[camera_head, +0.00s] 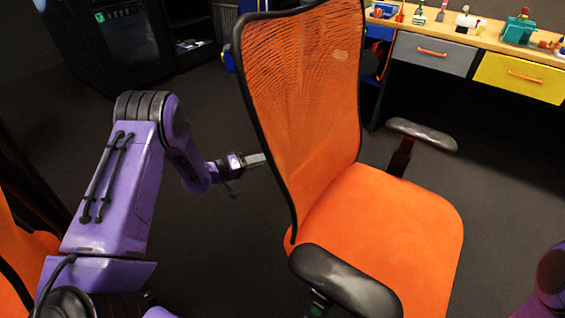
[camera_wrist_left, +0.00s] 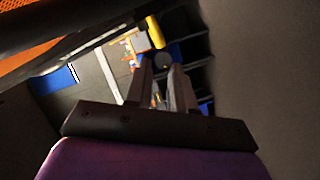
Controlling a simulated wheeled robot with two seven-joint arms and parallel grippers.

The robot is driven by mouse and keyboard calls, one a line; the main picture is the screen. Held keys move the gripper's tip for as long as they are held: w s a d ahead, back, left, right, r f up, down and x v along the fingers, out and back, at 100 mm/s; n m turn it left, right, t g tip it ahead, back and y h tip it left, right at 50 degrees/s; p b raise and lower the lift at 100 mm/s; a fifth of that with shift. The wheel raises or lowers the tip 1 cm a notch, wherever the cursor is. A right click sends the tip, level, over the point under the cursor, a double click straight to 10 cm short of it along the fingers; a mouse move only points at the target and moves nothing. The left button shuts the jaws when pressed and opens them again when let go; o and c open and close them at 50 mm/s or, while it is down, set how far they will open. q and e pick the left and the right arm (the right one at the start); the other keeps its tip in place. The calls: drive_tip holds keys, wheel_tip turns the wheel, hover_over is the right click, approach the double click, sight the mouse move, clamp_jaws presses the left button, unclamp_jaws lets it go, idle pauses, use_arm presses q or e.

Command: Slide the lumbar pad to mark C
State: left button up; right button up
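The orange office chair has a tall mesh backrest (camera_head: 305,90) in a black frame and an orange seat (camera_head: 385,235). I cannot make out a lumbar pad or a mark C in either view; the rear of the backrest is turned away from the head camera. My left gripper (camera_head: 258,160) is beside the left edge of the backrest, with a gap visible between them. In the left wrist view its two fingers (camera_wrist_left: 163,72) stand apart with nothing between them. A dark frame bar and orange mesh (camera_wrist_left: 40,25) cross the upper left there. My right gripper is out of view.
The chair has a near armrest (camera_head: 345,280) and a far armrest (camera_head: 422,135). A workbench (camera_head: 480,40) with tools, a grey drawer (camera_head: 433,54) and a yellow drawer (camera_head: 520,78) stands behind. Another orange chair (camera_head: 25,255) is at the left edge. Dark floor around the chair is clear.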

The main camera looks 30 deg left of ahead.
use_arm(q)
drive_tip(key=b+x, duration=0.1)
drive_tip(key=x, duration=0.9)
drive_tip(key=shift+d, duration=0.2)
clamp_jaws()
drive_tip(key=r+p, duration=0.2)
drive_tip(key=r, duration=0.1)
drive_tip(key=shift+a, duration=0.2)
unclamp_jaws()
drive_tip(key=shift+f, duration=0.1)
